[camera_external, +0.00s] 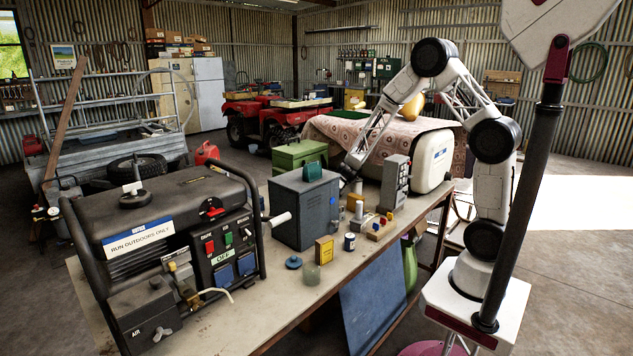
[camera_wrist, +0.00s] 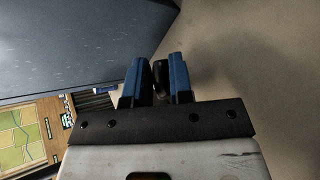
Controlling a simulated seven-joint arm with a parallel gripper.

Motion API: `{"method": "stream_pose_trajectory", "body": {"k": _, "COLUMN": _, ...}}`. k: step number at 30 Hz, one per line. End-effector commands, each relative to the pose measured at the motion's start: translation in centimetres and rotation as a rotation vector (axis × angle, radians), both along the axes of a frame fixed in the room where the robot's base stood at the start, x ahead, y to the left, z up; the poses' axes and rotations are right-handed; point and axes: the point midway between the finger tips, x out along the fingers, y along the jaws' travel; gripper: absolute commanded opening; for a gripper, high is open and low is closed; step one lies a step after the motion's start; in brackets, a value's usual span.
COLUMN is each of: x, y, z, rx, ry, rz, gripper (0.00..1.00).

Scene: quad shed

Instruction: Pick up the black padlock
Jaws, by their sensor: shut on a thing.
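In the wrist view, my gripper (camera_wrist: 158,62) has its two blue fingers on either side of a small dark thing, which looks like the black padlock (camera_wrist: 160,74). The fingers are shut on it, and only a dark part shows between them. In the external view, my gripper (camera_external: 346,177) is low over the bench, just behind the right side of the grey metal box (camera_external: 303,212). The padlock cannot be made out there. I cannot tell whether it touches the bench.
The box's dark side (camera_wrist: 70,45) fills the upper left of the wrist view, close to my gripper. A grey switch unit (camera_external: 394,183) stands to the right on the bench (camera_external: 335,282). A generator (camera_external: 165,235) stands at left. Bare bench shows right of the fingers.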

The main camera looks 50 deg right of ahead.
Motion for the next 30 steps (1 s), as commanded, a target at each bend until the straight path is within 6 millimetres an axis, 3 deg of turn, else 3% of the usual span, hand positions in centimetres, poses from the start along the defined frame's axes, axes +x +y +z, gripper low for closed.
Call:
{"method": "stream_pose_trajectory", "body": {"k": 8, "x": 0.0, "y": 0.0, "z": 4.6, "rx": -0.001, "ry": -0.004, "rz": 0.0, "gripper": 0.0}}
{"method": "stream_pose_trajectory", "body": {"k": 24, "x": 0.0, "y": 0.0, "z": 16.7, "rx": 0.0, "ry": -0.003, "rz": 0.0, "gripper": 0.0}}
{"method": "stream_pose_trajectory", "body": {"k": 30, "x": -3.3, "y": 0.0, "z": 16.3, "rx": -0.001, "ry": 0.0, "rz": -0.001, "gripper": 0.0}}
